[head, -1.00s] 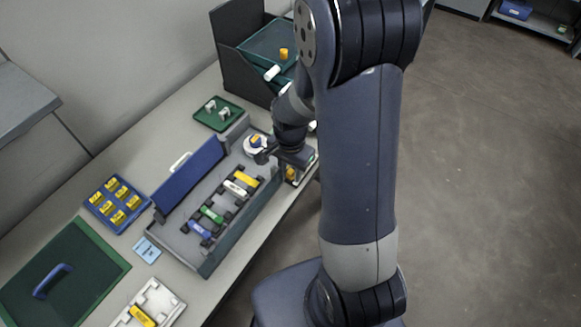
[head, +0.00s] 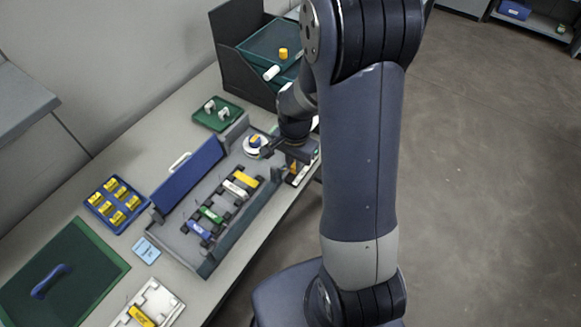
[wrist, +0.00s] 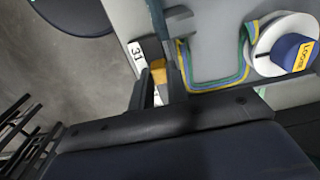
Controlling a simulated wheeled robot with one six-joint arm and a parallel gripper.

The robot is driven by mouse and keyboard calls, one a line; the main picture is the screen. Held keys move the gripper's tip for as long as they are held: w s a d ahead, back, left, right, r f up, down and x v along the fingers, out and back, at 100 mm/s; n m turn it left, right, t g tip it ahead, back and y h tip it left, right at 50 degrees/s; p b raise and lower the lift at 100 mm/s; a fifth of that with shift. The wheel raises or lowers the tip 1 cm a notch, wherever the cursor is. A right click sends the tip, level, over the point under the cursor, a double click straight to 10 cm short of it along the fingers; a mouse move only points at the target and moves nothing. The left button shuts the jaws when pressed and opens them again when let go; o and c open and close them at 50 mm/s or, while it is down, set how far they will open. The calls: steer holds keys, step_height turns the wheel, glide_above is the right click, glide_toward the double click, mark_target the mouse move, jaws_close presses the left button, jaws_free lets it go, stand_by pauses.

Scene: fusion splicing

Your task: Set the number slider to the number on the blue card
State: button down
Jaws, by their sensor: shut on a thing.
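The number slider is a white strip (wrist: 136,52) with black digits at the bench's front edge; "31" shows in the wrist view beside its orange knob (wrist: 158,72). In the head view the strip (head: 302,175) is partly hidden by my gripper (head: 293,163). My gripper also shows in the wrist view (wrist: 158,80), shut on the orange knob, with its fingers on either side of it. The light blue card (head: 147,250) lies on the bench left of the grey tray. Its print is too small to read.
The grey tray (head: 238,232) with a blue lid (head: 190,172) holds several coloured pieces and a white spool (head: 256,144). A blue tray (head: 100,198) of yellow pieces, a green tray (head: 232,125) and a dark rack (head: 232,62) stand around it. Bare floor lies right.

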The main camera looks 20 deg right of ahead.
steer(key=shift+w+d, duration=0.3)
steer(key=shift+d, duration=0.1)
steer(key=c, duration=1.4)
jaws_free()
steer(key=shift+o, duration=0.2)
step_height(320, 180, up, 11)
steer(key=shift+f, duration=0.1)
